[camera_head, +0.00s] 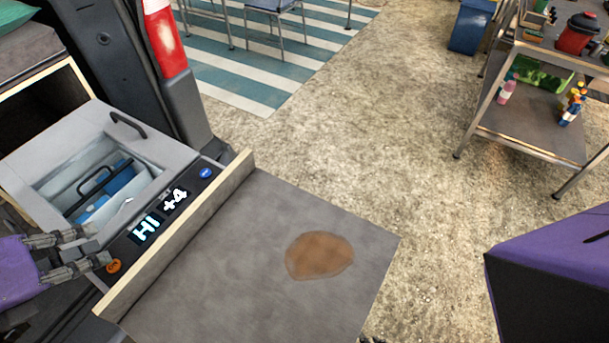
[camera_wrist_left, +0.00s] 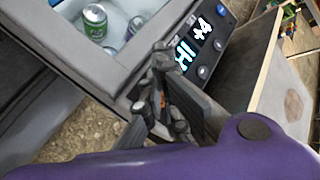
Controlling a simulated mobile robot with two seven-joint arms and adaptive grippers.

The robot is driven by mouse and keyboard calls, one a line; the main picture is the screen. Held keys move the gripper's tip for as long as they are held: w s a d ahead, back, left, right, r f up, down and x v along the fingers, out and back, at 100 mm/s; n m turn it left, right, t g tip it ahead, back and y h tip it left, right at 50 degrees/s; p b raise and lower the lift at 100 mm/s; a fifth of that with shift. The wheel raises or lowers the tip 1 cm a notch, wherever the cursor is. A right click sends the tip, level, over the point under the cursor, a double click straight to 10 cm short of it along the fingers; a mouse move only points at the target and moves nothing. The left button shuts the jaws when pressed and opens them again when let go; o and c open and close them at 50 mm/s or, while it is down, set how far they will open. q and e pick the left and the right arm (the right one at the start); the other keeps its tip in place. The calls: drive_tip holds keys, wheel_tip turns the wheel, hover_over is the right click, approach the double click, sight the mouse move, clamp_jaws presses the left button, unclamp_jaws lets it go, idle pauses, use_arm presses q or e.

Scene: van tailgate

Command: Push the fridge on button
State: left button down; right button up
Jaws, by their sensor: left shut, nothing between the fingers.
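The fridge (camera_head: 40,150) is a grey box with an open top and a dark control panel along its right side. The lit display (camera_head: 160,214) reads "HI +4", and it also shows in the left wrist view (camera_wrist_left: 192,42). An orange round button (camera_head: 113,266) is at the panel's near end and a blue round button (camera_head: 205,172) at its far end. My left gripper (camera_head: 97,246) is shut and empty, close beside the orange button; I cannot tell whether it touches. In the left wrist view, the fingers (camera_wrist_left: 155,85) partly hide an orange spot.
A grey board (camera_head: 200,290) with a brown stain (camera_head: 320,256) and a raised wooden edge lies right of the panel. Cans (camera_wrist_left: 95,20) are inside the fridge. A shelf cart (camera_head: 530,130) stands at the far right. The floor between is clear.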

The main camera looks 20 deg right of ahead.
use_arm(q)
drive_tip(key=shift+r, duration=0.1)
use_arm(e)
drive_tip(key=shift+w, duration=0.15)
